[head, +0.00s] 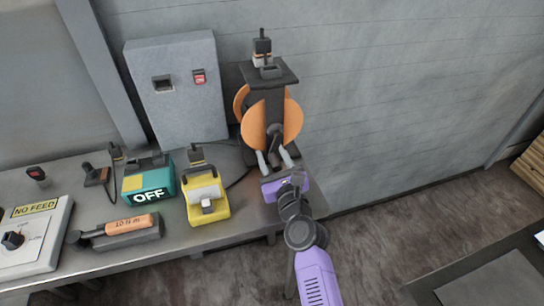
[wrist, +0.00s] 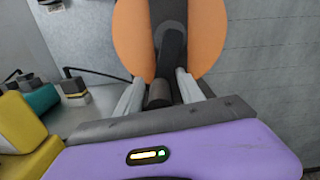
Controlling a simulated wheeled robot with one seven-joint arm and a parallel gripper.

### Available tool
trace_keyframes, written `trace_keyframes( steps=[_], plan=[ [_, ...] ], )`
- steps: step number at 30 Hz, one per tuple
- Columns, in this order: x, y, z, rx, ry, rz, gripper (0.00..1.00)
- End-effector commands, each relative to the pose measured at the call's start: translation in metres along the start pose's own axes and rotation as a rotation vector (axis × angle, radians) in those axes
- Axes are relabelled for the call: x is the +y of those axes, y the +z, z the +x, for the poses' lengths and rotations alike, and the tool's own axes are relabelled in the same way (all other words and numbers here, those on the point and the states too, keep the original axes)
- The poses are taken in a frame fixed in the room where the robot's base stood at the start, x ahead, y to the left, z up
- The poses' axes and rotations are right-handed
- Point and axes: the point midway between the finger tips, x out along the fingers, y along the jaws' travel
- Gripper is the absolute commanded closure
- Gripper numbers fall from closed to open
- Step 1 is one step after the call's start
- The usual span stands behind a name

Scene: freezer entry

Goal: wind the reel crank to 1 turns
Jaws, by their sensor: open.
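The reel has orange discs (head: 255,127) on a dark stand at the right end of the bench, and it fills the upper middle of the wrist view (wrist: 132,40). Its dark crank arm (head: 274,135) shows on the front and hangs down to a dark cylindrical handle (wrist: 159,94). My purple gripper (head: 276,163) is in front of the reel, with two grey fingers pointing at it. In the wrist view the fingers (wrist: 158,92) are apart, with the handle seen between them. I cannot tell whether either finger touches the handle.
A yellow device (head: 207,203), a teal box (head: 148,180) marked OFF, and a torque tool (head: 125,226) stand left of the reel. A grey cabinet (head: 177,90) is behind. Floor to the right is clear up to a dark table (head: 490,280).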

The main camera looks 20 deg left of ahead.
Motion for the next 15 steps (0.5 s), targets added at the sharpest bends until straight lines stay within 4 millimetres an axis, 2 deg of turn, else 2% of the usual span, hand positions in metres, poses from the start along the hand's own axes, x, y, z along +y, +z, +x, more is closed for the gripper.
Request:
trace_keyframes(
  steps=[3,4,10,15],
  plan=[
    [0.0000,0.0002,-0.0001,0.000,0.000,0.000,0.55],
    [0.0000,0.0002,-0.0001,0.000,0.000,0.000,0.59],
    [0.0003,0.0001,-0.0002,0.000,0.001,0.000,0.98],
    [0.0010,0.0003,-0.0002,0.000,0.002,-0.001,1.00]
  ],
)
